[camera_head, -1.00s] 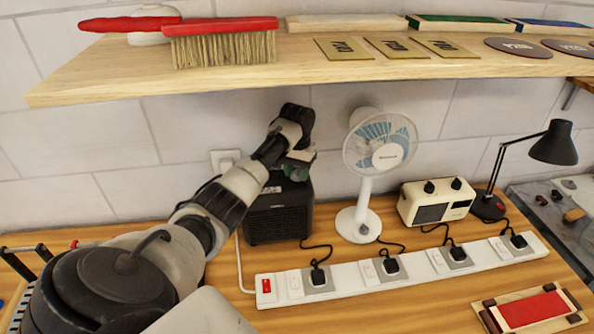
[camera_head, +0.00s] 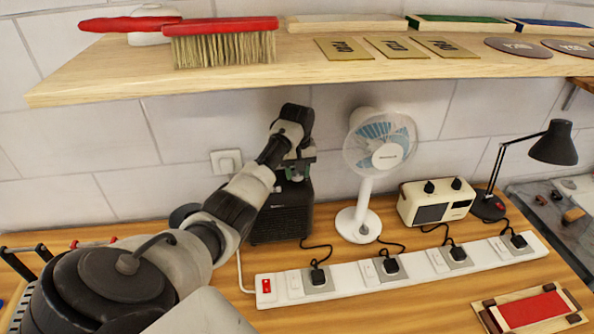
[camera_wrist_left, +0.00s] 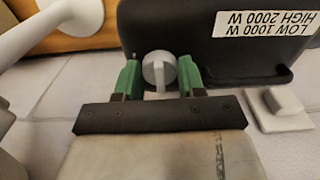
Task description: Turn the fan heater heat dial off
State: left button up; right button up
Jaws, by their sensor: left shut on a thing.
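The fan heater (camera_head: 280,216) is a black box on the wooden bench against the tiled wall, left of the white fan. My left gripper (camera_head: 298,172) is at its top, and the arm hides part of it. The left wrist view shows the black heater body (camera_wrist_left: 190,35) with a white label reading LOW 1000 W, HIGH 2000 W. The round grey heat dial (camera_wrist_left: 159,69) sits between the green fingers of my left gripper (camera_wrist_left: 160,80), which are shut on it. The dial is hidden in the head view. My right gripper is not in view.
A white fan (camera_head: 367,190) stands close to the heater's right. A cream radio (camera_head: 435,202) and a black lamp (camera_head: 552,145) stand further right. A white power strip (camera_head: 330,281) with several plugs lies in front. A wooden shelf (camera_head: 120,75) overhangs the bench.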

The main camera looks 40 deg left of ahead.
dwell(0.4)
pick_arm(q)
jog(key=o, duration=0.9)
jog(key=shift+r, duration=0.1)
